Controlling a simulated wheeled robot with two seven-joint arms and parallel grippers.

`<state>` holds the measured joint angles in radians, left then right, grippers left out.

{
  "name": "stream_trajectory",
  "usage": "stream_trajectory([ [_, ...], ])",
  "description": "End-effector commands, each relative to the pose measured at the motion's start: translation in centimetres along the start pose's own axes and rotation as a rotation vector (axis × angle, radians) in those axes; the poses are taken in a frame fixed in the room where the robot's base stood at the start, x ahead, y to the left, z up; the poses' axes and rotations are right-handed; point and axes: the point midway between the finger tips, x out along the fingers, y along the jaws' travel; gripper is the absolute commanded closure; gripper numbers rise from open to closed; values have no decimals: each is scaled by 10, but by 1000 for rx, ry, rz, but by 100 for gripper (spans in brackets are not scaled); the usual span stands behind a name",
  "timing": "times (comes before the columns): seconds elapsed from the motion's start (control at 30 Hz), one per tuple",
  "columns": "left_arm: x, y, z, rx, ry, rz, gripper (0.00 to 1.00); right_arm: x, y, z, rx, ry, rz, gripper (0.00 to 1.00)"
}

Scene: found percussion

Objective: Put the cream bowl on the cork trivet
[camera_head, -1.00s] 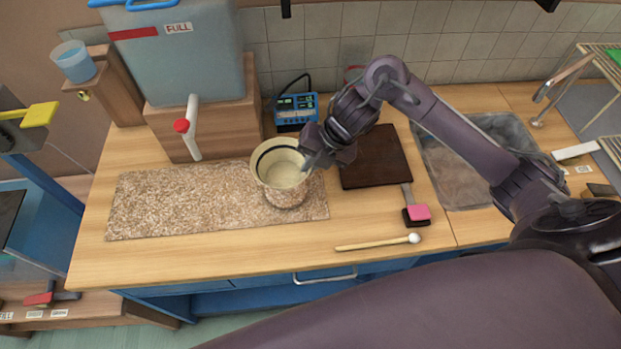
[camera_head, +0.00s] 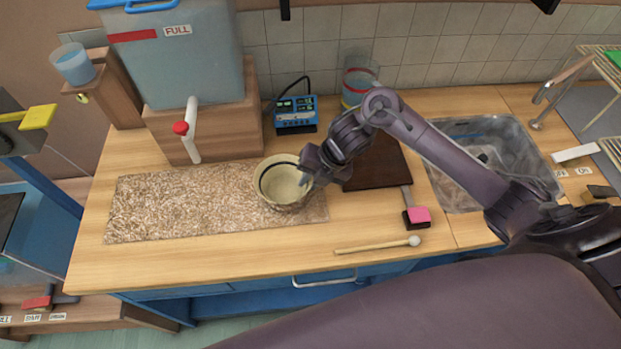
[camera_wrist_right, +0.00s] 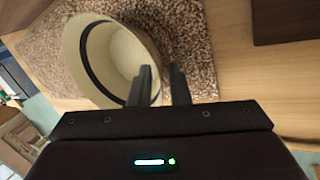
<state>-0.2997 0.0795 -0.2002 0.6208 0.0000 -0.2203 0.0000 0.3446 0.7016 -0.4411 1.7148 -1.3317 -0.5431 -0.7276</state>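The cream bowl (camera_head: 268,200) has a dark band inside its rim. It stands upright at the right part of a long speckled tan mat (camera_head: 160,205), which I take to be the cork trivet. The bowl also shows in the right wrist view (camera_wrist_right: 75,65). My right gripper (camera_head: 304,179) is at the bowl's right rim. In the right wrist view its fingers (camera_wrist_right: 162,88) are apart, one inside the bowl and one outside, with the rim between them. The bowl's underside is hidden. My left gripper is not in view.
A dark brown board (camera_head: 378,165) lies right of the bowl, partly behind my arm. A mallet (camera_head: 375,245) and a pink-topped block (camera_head: 417,215) lie in front of it. A blue device (camera_head: 296,115) and a glass jar (camera_head: 357,85) stand behind. A sink (camera_head: 460,185) is at right.

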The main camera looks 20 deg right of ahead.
Motion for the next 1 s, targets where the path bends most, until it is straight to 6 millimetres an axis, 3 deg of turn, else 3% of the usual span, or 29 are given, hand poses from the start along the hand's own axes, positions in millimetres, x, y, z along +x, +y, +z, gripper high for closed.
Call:
stream_trajectory([
  [0.3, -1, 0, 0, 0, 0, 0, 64, -1, 0, 0, 0, 0, 0, 76],
  [0.47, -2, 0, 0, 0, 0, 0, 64, -11, 1, 1, -2, -2, 0, 76],
  [0.8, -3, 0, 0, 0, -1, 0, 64, -83, 1, 2, -4, -8, -2, 76],
  [1.0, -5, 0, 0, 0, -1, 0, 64, -113, 1, 2, -3, -5, -1, 76],
])
